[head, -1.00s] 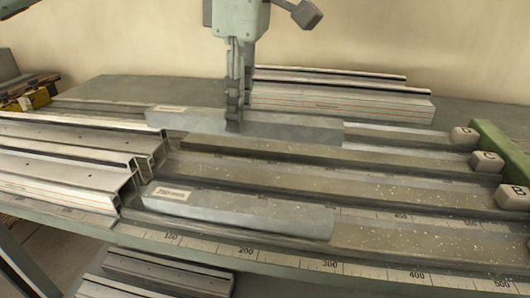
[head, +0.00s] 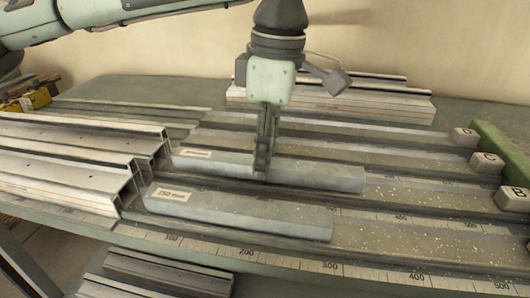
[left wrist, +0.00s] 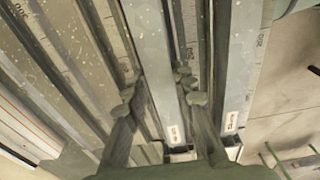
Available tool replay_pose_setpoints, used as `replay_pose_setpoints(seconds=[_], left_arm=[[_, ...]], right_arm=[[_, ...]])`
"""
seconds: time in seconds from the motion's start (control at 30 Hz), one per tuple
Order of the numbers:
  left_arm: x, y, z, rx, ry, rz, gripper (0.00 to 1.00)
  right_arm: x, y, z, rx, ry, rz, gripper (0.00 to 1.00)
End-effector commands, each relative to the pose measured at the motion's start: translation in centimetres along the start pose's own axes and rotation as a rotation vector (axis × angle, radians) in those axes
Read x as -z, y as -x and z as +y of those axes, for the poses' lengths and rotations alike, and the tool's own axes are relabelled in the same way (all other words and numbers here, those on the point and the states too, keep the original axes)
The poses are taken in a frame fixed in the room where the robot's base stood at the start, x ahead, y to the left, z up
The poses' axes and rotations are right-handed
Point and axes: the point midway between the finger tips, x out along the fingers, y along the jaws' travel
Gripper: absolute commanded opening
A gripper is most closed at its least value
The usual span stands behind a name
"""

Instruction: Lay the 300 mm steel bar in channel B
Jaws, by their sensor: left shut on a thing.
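My left gripper (head: 263,165) points down and is shut on a grey steel bar (head: 318,176) with a pale label near its left end. The bar is level and in line with channel B, whose bare floor (head: 430,195) runs on to the block marked B (head: 513,198); I cannot tell whether it touches the floor. In the left wrist view the fingers (left wrist: 160,97) straddle the held bar (left wrist: 150,50). A second labelled steel bar (head: 240,214) lies in the front channel, closest to the scale. My right gripper is not in view.
Blocks marked C (head: 487,162) and D (head: 465,137) end the channels behind. Aluminium profiles (head: 70,170) are stacked at the left, more (head: 340,105) at the back. A millimetre scale (head: 290,262) runs along the front edge.

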Motion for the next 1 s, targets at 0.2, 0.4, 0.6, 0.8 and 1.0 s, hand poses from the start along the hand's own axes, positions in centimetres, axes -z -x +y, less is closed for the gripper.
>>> replay_pose_setpoints(seconds=[0.2,0.4,0.6,0.8,1.0], left_arm=[[0.0,-0.3,0.0,-0.001,0.001,0.000,0.00],[0.0,-0.4,0.0,0.001,0.000,0.000,0.39],[0.0,-0.4,0.0,0.001,0.000,0.000,0.46],[0.0,-0.2,0.0,0.000,0.000,0.000,0.46],[0.0,2.1,0.1,-0.003,0.002,-0.003,0.46]], right_arm=[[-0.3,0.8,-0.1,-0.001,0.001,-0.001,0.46],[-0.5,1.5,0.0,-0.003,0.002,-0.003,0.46],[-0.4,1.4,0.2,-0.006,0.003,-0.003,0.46],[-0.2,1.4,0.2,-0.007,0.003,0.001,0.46],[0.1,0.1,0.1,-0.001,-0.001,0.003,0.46]])
